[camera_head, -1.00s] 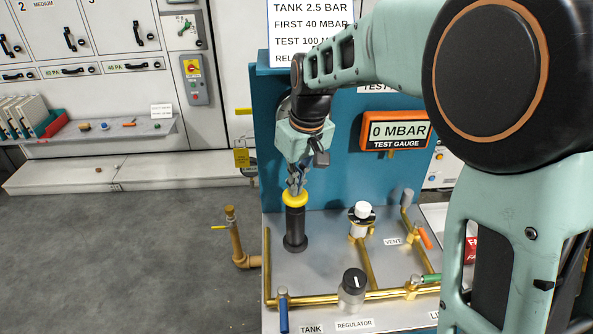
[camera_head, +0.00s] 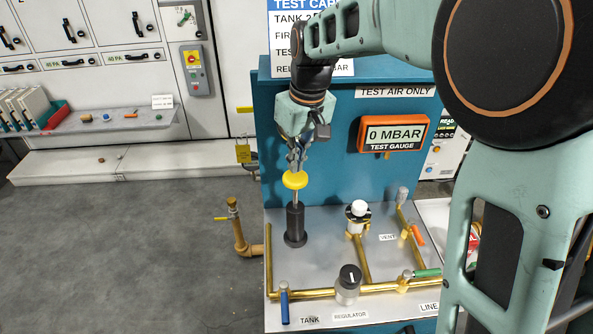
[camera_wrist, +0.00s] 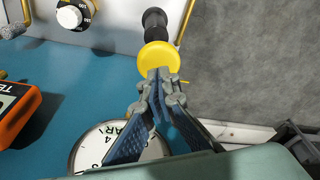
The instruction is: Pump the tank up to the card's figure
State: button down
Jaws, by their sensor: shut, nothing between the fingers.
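The black hand pump (camera_head: 296,226) stands upright on the bench top, its yellow knob (camera_head: 295,180) raised on a bare rod. My gripper (camera_head: 297,166) is shut just above the knob, with its tips at the knob's top. In the wrist view the closed fingertips (camera_wrist: 160,76) meet the edge of the yellow knob (camera_wrist: 158,59); whether they touch it I cannot tell. A round white dial marked BAR (camera_wrist: 118,148) is partly behind the fingers, its needle not readable. The test card (camera_head: 290,30) is partly covered by my arm; its tank line shows only a 2 now.
The orange test gauge (camera_head: 393,134) reads 0 MBAR. Brass pipework carries the black-topped regulator (camera_head: 349,284), blue-handled tank valve (camera_head: 284,308), a white-capped fitting (camera_head: 358,216), and orange (camera_head: 418,236) and green (camera_head: 427,273) handles. Floor to the left is open.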

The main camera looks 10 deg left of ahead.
jog(key=shift+r, duration=0.1)
notch_tip(320, 180, up, 6)
jog(key=p, duration=0.4)
jog(key=shift+p, duration=0.4)
dwell(0.3)
